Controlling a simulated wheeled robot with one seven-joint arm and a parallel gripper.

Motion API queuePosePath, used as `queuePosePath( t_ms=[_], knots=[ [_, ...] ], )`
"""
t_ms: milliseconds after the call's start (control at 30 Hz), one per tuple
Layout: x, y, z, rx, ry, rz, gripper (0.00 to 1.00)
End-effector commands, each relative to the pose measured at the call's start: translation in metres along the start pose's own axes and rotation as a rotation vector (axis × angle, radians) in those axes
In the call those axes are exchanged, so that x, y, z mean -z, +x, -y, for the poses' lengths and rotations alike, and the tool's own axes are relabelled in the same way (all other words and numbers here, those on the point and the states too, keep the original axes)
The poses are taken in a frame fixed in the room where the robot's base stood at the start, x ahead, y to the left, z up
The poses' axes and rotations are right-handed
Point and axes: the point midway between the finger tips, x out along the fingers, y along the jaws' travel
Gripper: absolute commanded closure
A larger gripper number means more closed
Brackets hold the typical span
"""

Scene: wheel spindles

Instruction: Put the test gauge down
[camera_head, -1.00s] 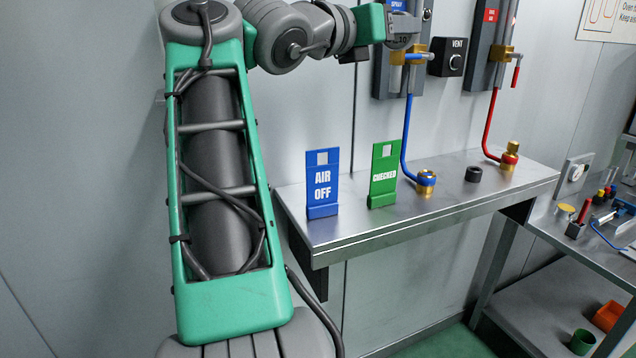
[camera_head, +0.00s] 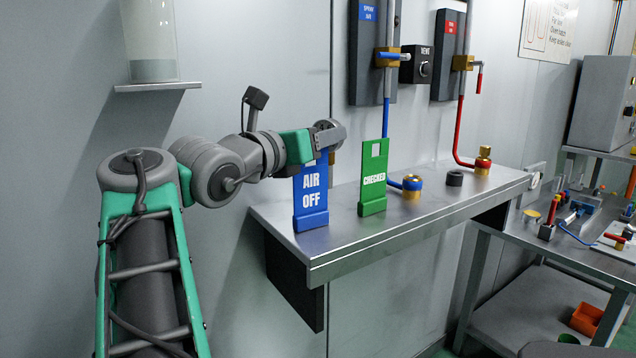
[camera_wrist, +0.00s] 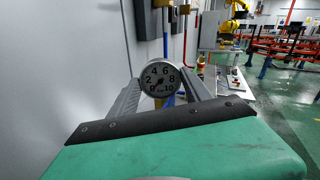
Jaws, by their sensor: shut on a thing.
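The gauge is small and partly hidden there by the fingers. Whether the gripper touches the sign I cannot tell.
A green CHECKED sign (camera_head: 374,180) stands right of the blue sign. A blue-banded brass fitting (camera_head: 412,187), a dark ring (camera_head: 454,178) and a red-banded fitting (camera_head: 483,160) stand further right. The shelf's front strip is clear.

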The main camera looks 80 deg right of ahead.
Motion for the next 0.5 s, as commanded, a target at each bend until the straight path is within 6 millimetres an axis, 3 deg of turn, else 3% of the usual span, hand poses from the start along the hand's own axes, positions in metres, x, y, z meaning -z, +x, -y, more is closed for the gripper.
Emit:
queuePosePath(
  t_ms=[333, 500],
  knots=[
    [0.052, -0.001, -0.011, -0.002, 0.0, 0.001, 0.98],
    [0.055, -0.001, -0.012, -0.002, 0.003, 0.002, 0.98]
  ],
)
